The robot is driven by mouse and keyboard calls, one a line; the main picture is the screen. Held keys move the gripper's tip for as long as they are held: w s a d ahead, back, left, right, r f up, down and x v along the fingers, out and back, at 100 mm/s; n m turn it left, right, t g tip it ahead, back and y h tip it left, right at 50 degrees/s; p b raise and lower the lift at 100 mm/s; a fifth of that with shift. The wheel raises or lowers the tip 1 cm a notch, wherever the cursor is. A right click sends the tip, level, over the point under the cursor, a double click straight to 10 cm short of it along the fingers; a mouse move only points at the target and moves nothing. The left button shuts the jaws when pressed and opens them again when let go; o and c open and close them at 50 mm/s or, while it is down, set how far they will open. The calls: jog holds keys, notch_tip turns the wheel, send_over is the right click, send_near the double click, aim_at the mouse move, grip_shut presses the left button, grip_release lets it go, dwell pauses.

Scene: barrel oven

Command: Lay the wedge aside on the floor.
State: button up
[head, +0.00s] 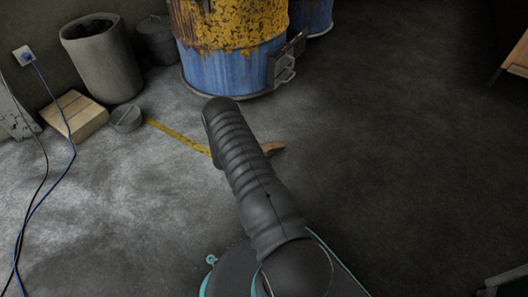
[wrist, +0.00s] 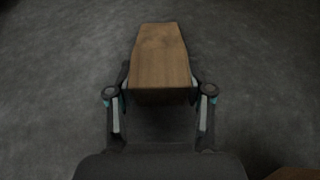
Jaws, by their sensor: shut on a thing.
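The wedge (wrist: 160,60) is a brown wooden block that tapers toward its far end. In the wrist view it is held between the two fingers of my gripper (wrist: 160,98), with grey floor behind it. In the head view only a small brown piece of the wedge (head: 272,147) shows beside my dark arm, which hides my gripper and the rest of the wedge. I cannot tell how high the wedge is above the floor (head: 400,170).
A blue and yellow rusty barrel (head: 232,55) with a metal latch stands at the back. A yellow strip (head: 178,136) lies on the floor. The right floor is mostly clear.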

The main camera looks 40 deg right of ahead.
jog(key=shift+f, duration=0.1)
jog(key=o, duration=1.2)
jog(key=p+v, duration=0.1)
jog(key=v, duration=1.1)
